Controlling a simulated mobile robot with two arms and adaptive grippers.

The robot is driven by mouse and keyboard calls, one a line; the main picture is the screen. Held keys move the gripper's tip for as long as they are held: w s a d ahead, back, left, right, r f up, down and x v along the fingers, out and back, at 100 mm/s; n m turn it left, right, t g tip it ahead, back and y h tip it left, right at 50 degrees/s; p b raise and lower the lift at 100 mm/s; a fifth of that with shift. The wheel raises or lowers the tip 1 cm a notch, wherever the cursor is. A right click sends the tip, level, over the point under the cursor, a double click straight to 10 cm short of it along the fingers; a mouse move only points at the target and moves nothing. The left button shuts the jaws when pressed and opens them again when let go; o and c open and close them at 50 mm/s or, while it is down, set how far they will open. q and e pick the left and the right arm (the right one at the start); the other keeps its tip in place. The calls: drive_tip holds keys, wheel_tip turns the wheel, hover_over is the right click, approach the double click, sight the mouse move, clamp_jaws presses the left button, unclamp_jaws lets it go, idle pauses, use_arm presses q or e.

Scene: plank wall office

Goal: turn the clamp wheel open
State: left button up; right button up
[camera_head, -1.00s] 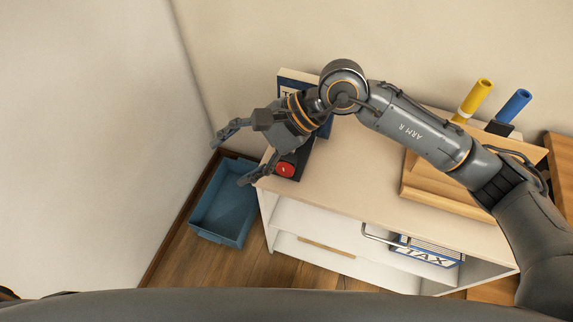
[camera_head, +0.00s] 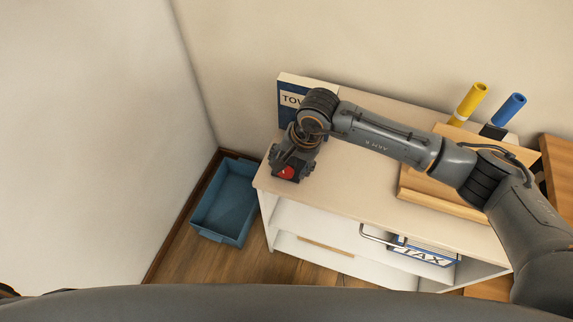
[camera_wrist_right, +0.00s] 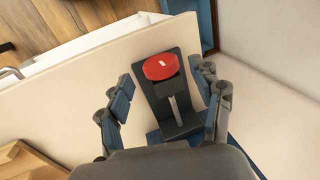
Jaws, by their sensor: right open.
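The red clamp wheel (camera_head: 286,172) sits on a dark stand near the left front corner of the cabinet top. In the right wrist view the wheel (camera_wrist_right: 161,67) has a small white mark and is mounted on the black stand (camera_wrist_right: 178,120) with a grey rod below it. My right gripper (camera_head: 290,168) is over the stand, pointing down. In the wrist view its open fingers (camera_wrist_right: 166,90) lie to either side of the stand, with gaps, not touching the wheel. My left gripper is not in view.
The cabinet top (camera_head: 350,195) is clear in front of my right arm. A box with lettering (camera_head: 287,98) stands behind the gripper. A blue bin (camera_head: 226,200) stands on the floor left.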

sight(285, 172)
drive_tip(key=shift+x, duration=1.3)
drive_tip(key=c, duration=1.2)
drive_tip(key=shift+o, duration=0.2)
drive_tip(key=h+b, duration=0.1)
drive_tip(key=b, duration=0.1)
drive_tip(key=g+h+b, duration=0.1)
drive_tip(key=h+b, duration=0.1)
drive_tip(key=b, duration=0.1)
drive_tip(key=shift+w+a+f, duration=0.15)
drive_tip(key=shift+a+f, duration=0.1)
drive_tip(key=shift+a, duration=0.15)
drive_tip(key=shift+r+h+b, duration=0.2)
drive_tip(key=shift+h+b, duration=0.15)
drive_tip(key=shift+h, duration=0.15)
